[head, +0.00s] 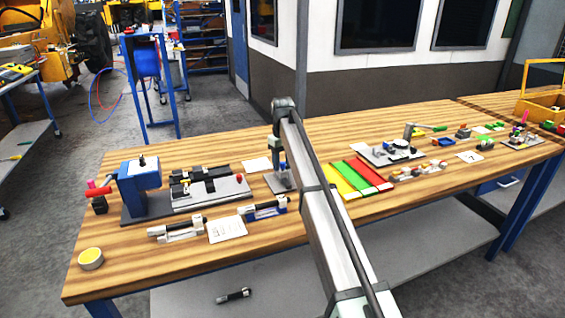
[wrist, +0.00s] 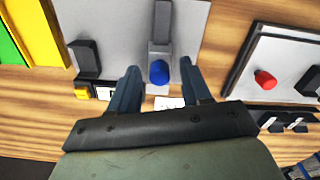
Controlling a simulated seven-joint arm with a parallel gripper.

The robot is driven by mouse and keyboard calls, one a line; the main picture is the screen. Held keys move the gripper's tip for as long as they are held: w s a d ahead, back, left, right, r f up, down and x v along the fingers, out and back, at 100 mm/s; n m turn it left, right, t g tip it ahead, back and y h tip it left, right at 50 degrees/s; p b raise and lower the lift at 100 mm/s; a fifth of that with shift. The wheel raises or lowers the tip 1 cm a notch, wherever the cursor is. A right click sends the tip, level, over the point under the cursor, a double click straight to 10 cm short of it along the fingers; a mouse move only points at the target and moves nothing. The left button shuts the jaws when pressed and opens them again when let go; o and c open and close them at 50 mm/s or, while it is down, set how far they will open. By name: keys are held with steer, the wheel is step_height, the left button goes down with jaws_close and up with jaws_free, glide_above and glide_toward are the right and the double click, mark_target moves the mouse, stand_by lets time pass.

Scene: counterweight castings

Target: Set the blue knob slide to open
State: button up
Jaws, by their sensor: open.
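The blue knob (wrist: 158,72) is at the near end of a grey slide bar (wrist: 161,35) on a grey plate (wrist: 118,20) in the wrist view. My gripper (wrist: 159,72) is open, with one blue-grey finger on each side of the knob. Whether either finger touches the knob cannot be told. A small white label (wrist: 168,102) lies near the knob, partly hidden by the gripper.
A dark upright block (wrist: 86,58) and a yellow piece (wrist: 82,94) stand left of the knob. A plate with a red knob (wrist: 265,79) lies to the right. Green, yellow and red strips (head: 362,174) lie on the bench beside my arm. Bare wood separates the plates.

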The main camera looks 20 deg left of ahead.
steer(key=shift+c, duration=0.4)
jaws_close()
stand_by(0.4)
